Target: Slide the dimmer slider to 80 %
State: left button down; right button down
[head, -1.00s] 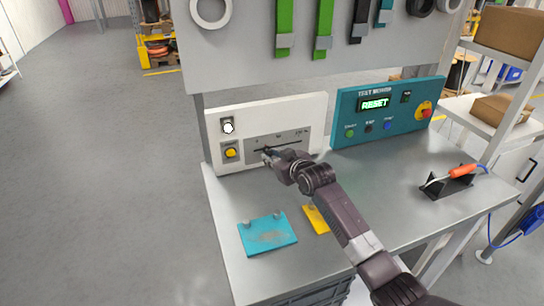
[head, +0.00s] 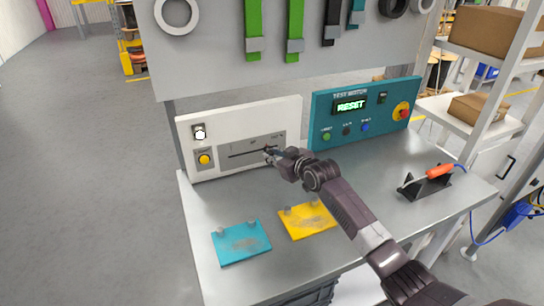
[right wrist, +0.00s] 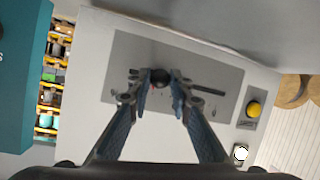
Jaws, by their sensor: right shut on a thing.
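The dimmer panel (head: 240,116) is a white box at the back left of the bench, with a grey slider plate (head: 226,165) and a dark straight slot. My right gripper (head: 271,154) is at the slot, right of the plate's middle and towards the 100 % end. In the right wrist view the gripper (right wrist: 160,82) is shut on the dark round slider knob (right wrist: 160,77). The empty slot runs from it towards the yellow button (right wrist: 254,109). The fingers hide the knob in the head view, and the exact scale reading cannot be made out. My left gripper is not in view.
A teal test monitor (head: 322,112) showing RESET stands right of the panel. A teal plate (head: 240,243) and a yellow plate (head: 309,220) lie on the bench (head: 205,215) in front. An orange-handled tool (head: 440,170) rests in a black stand at right.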

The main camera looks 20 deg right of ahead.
jog(key=shift+a, duration=0.15)
jog(key=c, duration=1.7)
grip_release()
jog(key=shift+c, duration=0.2)
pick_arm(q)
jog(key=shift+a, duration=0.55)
pick_arm(e)
jog(key=v, duration=1.2)
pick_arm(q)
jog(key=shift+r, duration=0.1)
pick_arm(e)
jog(key=shift+r, duration=0.1)
